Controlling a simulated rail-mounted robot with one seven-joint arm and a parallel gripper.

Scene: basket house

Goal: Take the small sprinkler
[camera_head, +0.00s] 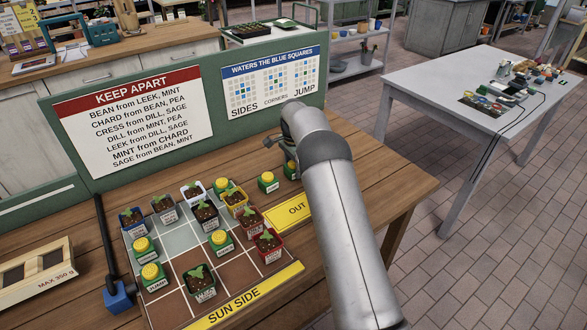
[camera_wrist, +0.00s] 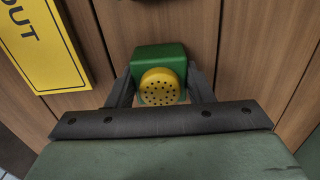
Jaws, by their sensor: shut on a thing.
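A small sprinkler (camera_wrist: 160,90), a green block with a round yellow perforated head, sits between the two dark fingers of my gripper (camera_wrist: 161,76) in the wrist view. The fingers are shut on its sides. In the head view this sprinkler (camera_head: 291,171) shows partly beside my arm, just right of another green-and-yellow sprinkler (camera_head: 268,182). My arm hides part of it and most of my gripper there. It is at or close to the wooden tabletop; I cannot tell whether it touches it.
A grid board (camera_head: 229,274) holds several potted seedlings and more sprinklers. The yellow OUT strip (camera_head: 292,215) lies near my arm. A green panel (camera_head: 226,128) with two signs stands behind.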

